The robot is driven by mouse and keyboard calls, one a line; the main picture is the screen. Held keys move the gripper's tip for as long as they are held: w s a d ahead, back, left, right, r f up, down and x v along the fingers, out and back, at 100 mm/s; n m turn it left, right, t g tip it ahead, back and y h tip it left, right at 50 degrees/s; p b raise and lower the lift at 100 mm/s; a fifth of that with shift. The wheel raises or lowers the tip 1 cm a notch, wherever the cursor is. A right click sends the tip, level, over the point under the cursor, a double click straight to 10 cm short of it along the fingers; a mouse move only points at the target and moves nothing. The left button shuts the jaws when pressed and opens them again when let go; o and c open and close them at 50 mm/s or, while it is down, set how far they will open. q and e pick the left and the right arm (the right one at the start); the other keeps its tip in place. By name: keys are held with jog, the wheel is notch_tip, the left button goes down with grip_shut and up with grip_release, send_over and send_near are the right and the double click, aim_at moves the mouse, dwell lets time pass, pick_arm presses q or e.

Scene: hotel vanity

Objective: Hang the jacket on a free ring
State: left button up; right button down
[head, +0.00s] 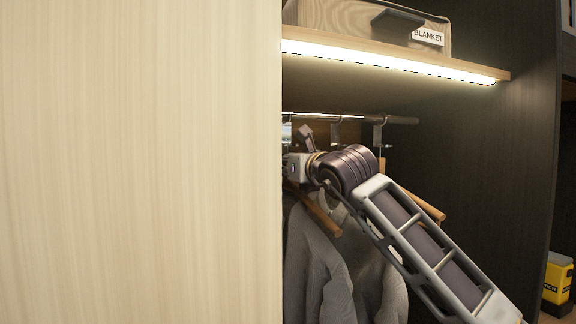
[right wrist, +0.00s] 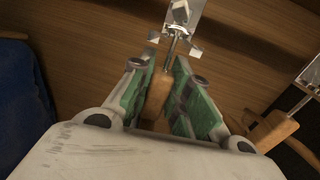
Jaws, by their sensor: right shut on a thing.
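My right gripper (head: 303,160) is just below the rail, partly hidden by its own wrist and the pale panel. In the right wrist view, its green-padded fingers (right wrist: 172,95) are shut on the wooden neck of a hanger (right wrist: 157,93). A metal stem rises from it to a metal ring fitting (right wrist: 180,14); I cannot tell whether it is seated there. A grey jacket (head: 318,275) hangs below the gripper; my arm covers part of it. Metal rings (head: 337,130) sit along the rail (head: 402,120). My left gripper is not in view.
A second wooden hanger (right wrist: 276,130) is close right of the fingers, by another metal fitting (right wrist: 309,76). Dark blue cloth (right wrist: 22,105) is at left. A pale panel (head: 140,160) blocks the left side. A shelf (head: 470,73) with a blanket box (head: 345,18) is above.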

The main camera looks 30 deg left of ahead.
jog(key=shift+r, duration=0.1)
jog(key=c, duration=1.3)
grip_release()
jog(key=shift+s, duration=0.1)
jog(key=shift+o, duration=0.2)
jog(key=shift+f, duration=0.2)
jog(key=shift+d, duration=0.15)
jog(key=shift+v, duration=5.9)
jog(key=shift+r, duration=0.1)
